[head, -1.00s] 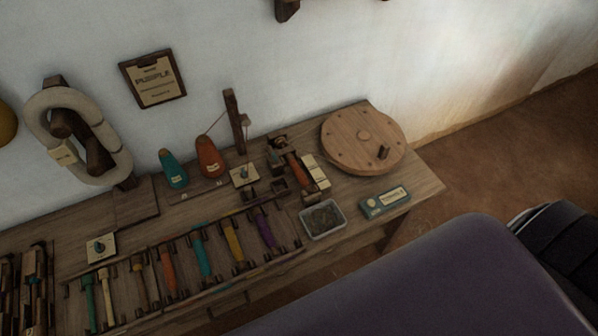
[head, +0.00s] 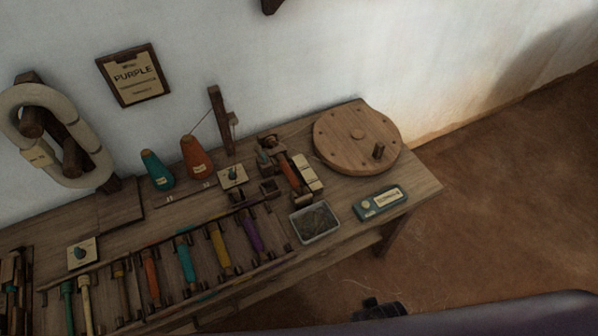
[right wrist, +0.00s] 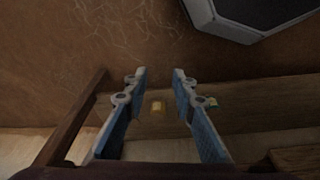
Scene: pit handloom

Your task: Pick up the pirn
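Several coloured pirns lie side by side in a wooden rack (head: 165,318) along the bench's front. At its right end are a purple pirn (head: 251,231), a yellow pirn (head: 220,249), a teal pirn (head: 186,262) and an orange pirn (head: 151,276). Another orange pirn (head: 289,173) sits in a small wooden device behind the rack. A framed wall card (head: 134,76) reads "PURPLE". My right gripper (right wrist: 159,75) is open in the right wrist view, with nothing between its blue-padded fingers. My left gripper is not in view.
The bench (head: 420,186) also carries a round wooden disc (head: 345,130), a grey tray (head: 301,238), a teal box (head: 367,209) and two thread cones, teal (head: 157,172) and orange (head: 196,160). Bare floor (head: 480,230) lies to the right.

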